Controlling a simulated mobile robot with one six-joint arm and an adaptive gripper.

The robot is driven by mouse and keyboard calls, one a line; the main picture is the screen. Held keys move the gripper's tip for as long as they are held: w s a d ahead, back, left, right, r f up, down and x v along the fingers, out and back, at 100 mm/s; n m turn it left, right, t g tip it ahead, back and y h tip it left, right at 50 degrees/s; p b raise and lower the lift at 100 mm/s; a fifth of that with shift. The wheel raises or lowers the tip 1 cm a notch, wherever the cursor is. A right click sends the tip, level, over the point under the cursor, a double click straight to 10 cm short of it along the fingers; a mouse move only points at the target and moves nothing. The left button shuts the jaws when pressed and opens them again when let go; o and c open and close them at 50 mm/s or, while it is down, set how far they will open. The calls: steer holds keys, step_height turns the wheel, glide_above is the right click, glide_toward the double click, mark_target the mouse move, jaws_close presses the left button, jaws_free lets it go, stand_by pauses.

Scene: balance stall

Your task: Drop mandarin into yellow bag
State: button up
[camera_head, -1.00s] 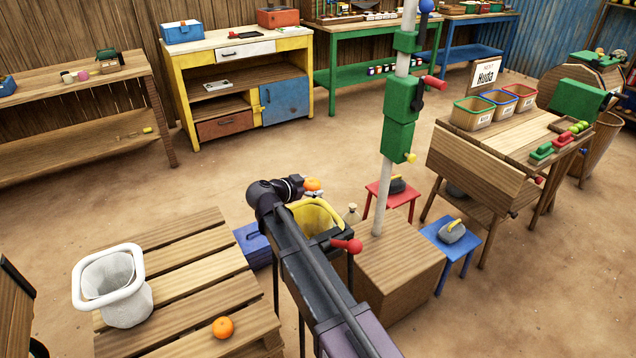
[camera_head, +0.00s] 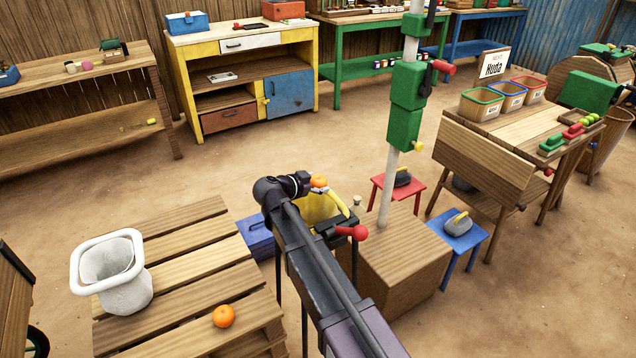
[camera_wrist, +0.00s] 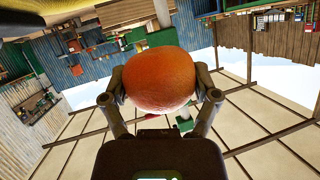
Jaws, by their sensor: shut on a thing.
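A mandarin (camera_wrist: 160,80) is held between the two fingers of my gripper (camera_wrist: 160,98) in the wrist view. In the head view the held mandarin (camera_head: 319,181) shows at the end of my arm, over or beside the back rim of the yellow bag (camera_head: 318,208); I cannot tell which. The yellow bag hangs open in a dark frame, partly hidden by my arm. A second mandarin (camera_head: 223,316) lies on the slatted pallet table (camera_head: 180,262) at the lower left. A white bag (camera_head: 125,290) with a thick rim stands on the same table.
A wooden block (camera_head: 412,262) with a pole and green clamps (camera_head: 407,125) stands right of the bag. A red stool (camera_head: 415,188) and blue stool (camera_head: 462,232) hold weights. A blue box (camera_head: 256,238) sits left of the bag. Open floor lies behind.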

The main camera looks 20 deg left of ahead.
steer(key=shift+f+b, duration=0.75)
steer(key=shift+f, duration=0.3)
steer(key=o, duration=1)
steer(key=shift+r, duration=0.2)
